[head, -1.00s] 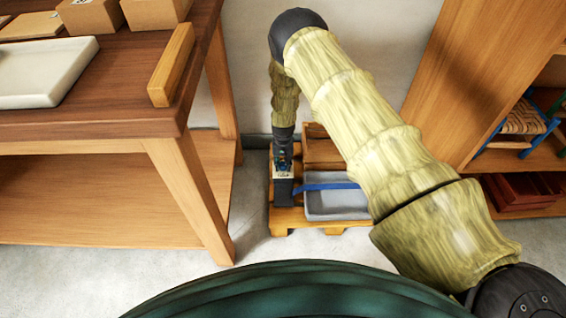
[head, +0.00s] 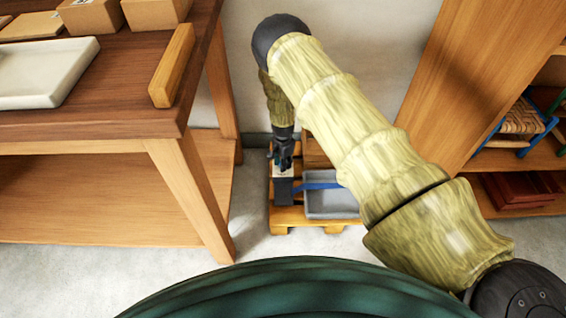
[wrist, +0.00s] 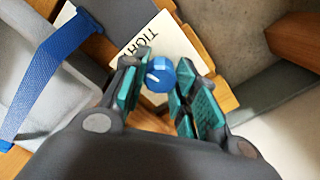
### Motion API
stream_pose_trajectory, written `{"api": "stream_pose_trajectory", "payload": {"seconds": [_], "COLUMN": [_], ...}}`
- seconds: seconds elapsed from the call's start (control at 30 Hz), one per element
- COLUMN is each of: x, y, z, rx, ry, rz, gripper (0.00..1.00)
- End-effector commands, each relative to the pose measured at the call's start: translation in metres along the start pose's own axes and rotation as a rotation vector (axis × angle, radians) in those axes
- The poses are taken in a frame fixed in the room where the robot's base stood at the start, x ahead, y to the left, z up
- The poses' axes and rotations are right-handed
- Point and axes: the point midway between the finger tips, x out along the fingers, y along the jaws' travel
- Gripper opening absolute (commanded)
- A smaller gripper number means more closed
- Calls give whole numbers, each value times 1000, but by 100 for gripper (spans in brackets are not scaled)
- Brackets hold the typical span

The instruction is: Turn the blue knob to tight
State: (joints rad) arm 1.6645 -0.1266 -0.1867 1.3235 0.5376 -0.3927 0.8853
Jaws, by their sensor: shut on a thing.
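The blue knob (wrist: 160,75) shows in the wrist view between my fingertips, with a short white mark on its face toward the left. My gripper (wrist: 158,82) is shut on it, with teal finger pads on both sides. A white card (wrist: 178,45) with black letters reading "TIGHT" lies behind the knob, its lower part partly covered by the fingers. In the head view my gripper (head: 284,164) points down over the card (head: 283,171); the knob is hidden there.
The card sits on a low wooden stand (head: 290,216) beside a dark grey block (head: 284,191), a grey tray (head: 325,207) and a blue strap (head: 318,186). A wooden table (head: 95,125) stands to the left, a shelf (head: 480,80) to the right.

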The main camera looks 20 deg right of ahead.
Motion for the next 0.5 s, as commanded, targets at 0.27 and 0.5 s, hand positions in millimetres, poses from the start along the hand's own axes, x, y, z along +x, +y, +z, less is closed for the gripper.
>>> {"api": "stream_pose_trajectory", "payload": {"seconds": [0.27, 0.5], "x": [1, 1], "y": [0, 1], "z": [3, 3], "rx": [167, 238], "ry": [-3, -3], "rz": [2, 3], "gripper": [5, 5]}}
